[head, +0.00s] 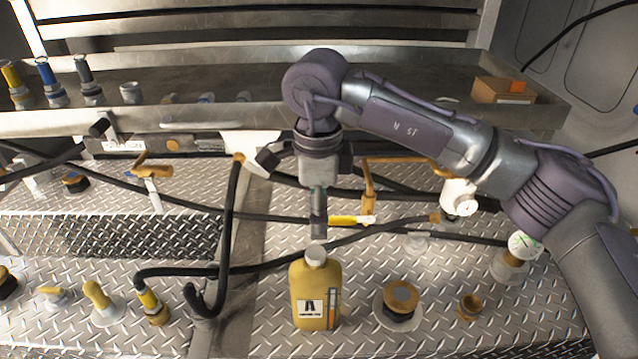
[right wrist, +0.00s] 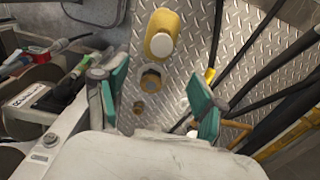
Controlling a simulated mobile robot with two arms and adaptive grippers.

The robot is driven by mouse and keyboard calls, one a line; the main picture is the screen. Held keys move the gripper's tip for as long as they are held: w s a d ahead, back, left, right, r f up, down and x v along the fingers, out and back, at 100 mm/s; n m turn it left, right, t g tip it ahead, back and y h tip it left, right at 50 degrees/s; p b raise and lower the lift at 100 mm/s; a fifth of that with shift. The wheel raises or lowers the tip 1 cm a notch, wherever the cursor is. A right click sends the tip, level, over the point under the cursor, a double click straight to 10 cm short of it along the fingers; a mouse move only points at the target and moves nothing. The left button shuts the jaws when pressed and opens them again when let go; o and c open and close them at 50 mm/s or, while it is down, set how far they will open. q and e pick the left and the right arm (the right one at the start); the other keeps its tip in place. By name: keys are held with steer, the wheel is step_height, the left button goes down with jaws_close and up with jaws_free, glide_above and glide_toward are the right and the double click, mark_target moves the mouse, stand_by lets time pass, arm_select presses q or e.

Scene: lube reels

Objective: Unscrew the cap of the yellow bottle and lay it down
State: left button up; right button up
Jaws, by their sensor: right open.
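The yellow bottle (head: 316,290) stands upright on the diamond-plate deck, with a black-and-white label on its front. Its pale cap (head: 316,254) sits on top. My right gripper (head: 319,232) points down just above the cap in the head view, its fingers seen edge-on. In the right wrist view the bottle (right wrist: 168,22) and cap (right wrist: 161,44) lie beyond the two green fingertips. My right gripper (right wrist: 160,82) is open there, with nothing between the fingers. The cap looks apart from the fingers. My left gripper is not in view.
An orange-topped fitting (head: 400,296) and a small brass fitting (head: 470,306) stand right of the bottle. A black hose (head: 250,270) runs behind it, and a yellow-tipped nozzle (head: 151,305) stands to the left. Bare plate (head: 245,320) lies around the bottle.

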mark_target(319, 251)
step_height(319, 251, down, 8)
steer(key=shift+f+p, duration=0.15)
steer(key=shift+p, duration=1.05)
steer(key=shift+w+d+f, duration=0.1)
steer(key=shift+f, duration=0.35)
steer(key=shift+c, duration=0.2)
steer(key=c, duration=1.2)
steer(key=shift+o, duration=0.2)
steer(key=shift+f+n+b, duration=0.15)
steer(key=shift+n+b, duration=0.65)
steer(key=shift+b, duration=0.15)
steer(key=shift+w+n+b, duration=0.1)
steer(key=shift+n+b, duration=0.85)
steer(key=shift+n, duration=0.85)
steer(key=shift+b, duration=0.3)
